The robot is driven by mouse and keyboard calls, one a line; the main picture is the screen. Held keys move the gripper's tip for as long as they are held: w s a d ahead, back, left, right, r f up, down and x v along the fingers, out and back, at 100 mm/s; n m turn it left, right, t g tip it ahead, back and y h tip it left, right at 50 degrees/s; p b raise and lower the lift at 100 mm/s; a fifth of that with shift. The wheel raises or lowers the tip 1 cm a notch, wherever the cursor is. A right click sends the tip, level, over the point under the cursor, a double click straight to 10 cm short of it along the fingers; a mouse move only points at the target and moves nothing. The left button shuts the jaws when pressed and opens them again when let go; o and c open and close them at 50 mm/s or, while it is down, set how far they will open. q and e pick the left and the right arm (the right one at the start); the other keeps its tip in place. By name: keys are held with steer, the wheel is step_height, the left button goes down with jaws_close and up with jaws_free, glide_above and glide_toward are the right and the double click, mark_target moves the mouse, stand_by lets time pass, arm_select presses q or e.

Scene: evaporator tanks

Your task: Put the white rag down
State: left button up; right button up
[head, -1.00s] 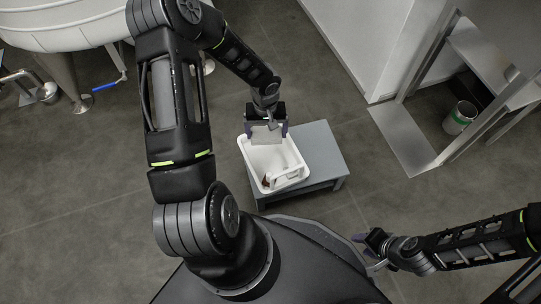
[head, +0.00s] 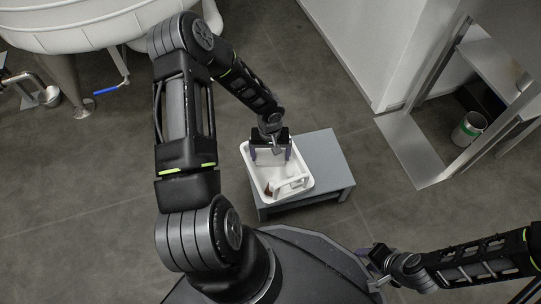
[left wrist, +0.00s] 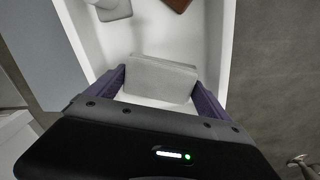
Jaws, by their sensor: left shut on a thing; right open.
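The white rag (left wrist: 160,78) is a pale folded block between the purple fingers of my left gripper (left wrist: 160,88) in the left wrist view. In the head view my left gripper (head: 270,153) is shut on the rag (head: 269,157) at the far end of a white bin (head: 306,185). The rag is over or inside the bin; I cannot tell whether it touches the bottom. My right gripper (head: 371,267) is open and empty at the lower right, away from the bin.
The bin stands on a low grey table (head: 328,160), whose right part is bare. In the bin lie a white item (head: 291,187) and a brown item (left wrist: 176,4). A metal shelf frame (head: 440,120) with a can (head: 468,129) stands at right. A tank (head: 75,22) stands upper left.

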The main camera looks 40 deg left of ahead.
mark_target(270, 155)
arm_select(q)
steer(key=o, duration=0.9)
step_height(270, 155, up, 12)
steer(key=p, duration=0.5)
steer(key=shift+s, duration=0.15)
stand_by(0.3)
